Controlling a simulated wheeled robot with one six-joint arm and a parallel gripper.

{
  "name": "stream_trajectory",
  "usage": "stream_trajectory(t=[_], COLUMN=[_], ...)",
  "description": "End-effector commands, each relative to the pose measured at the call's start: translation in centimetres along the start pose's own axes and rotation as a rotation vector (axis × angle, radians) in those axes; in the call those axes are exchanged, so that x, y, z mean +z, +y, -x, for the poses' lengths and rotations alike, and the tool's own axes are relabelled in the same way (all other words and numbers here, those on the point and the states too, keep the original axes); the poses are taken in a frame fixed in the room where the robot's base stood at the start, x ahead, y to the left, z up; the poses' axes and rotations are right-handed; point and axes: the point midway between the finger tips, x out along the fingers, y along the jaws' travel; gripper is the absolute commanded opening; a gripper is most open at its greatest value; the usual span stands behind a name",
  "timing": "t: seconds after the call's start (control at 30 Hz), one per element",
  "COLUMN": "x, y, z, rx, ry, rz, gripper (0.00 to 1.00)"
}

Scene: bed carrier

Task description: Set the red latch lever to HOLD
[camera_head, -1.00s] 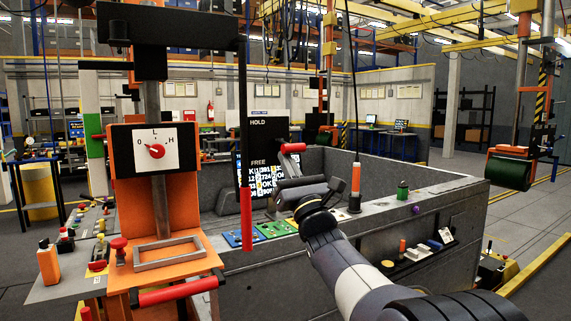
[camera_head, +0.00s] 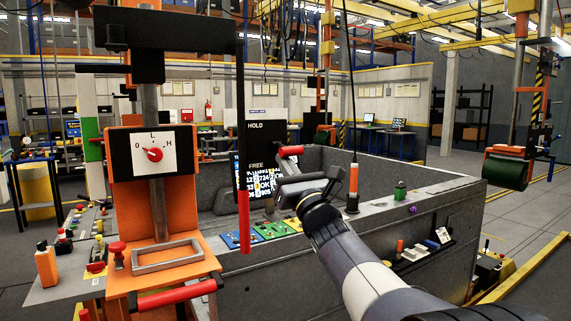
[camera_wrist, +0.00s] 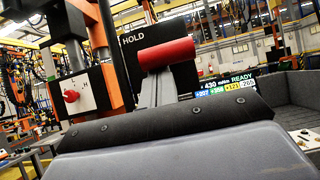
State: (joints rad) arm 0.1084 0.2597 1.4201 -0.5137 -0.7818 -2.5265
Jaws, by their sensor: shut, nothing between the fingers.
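The red latch lever (camera_head: 290,151) has a red cylindrical grip on a grey arm, beside a black panel (camera_head: 255,148) marked HOLD above and FREE below. Its grip stands between the two marks, a little nearer FREE in the head view. In the wrist view the red grip (camera_wrist: 166,54) shows large, just below the word HOLD, with its grey arm running down behind my gripper. My gripper (camera_head: 282,186) is shut and empty, just below the lever grip in the head view. Whether it touches the lever I cannot tell. The lever's lower end is hidden.
A long red handle (camera_head: 244,222) hangs at the left, near the lever. An orange stand with a dial (camera_head: 154,154) is further left.

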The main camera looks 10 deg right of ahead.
Motion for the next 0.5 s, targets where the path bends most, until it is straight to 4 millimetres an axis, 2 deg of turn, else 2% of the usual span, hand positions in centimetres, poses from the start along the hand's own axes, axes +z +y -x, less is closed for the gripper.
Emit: stream_trajectory(t=[0.5], x=[0.81], y=[-0.03], z=[-0.2], rx=[0.0], ry=[0.087], rz=[0.001], gripper=[0.0])
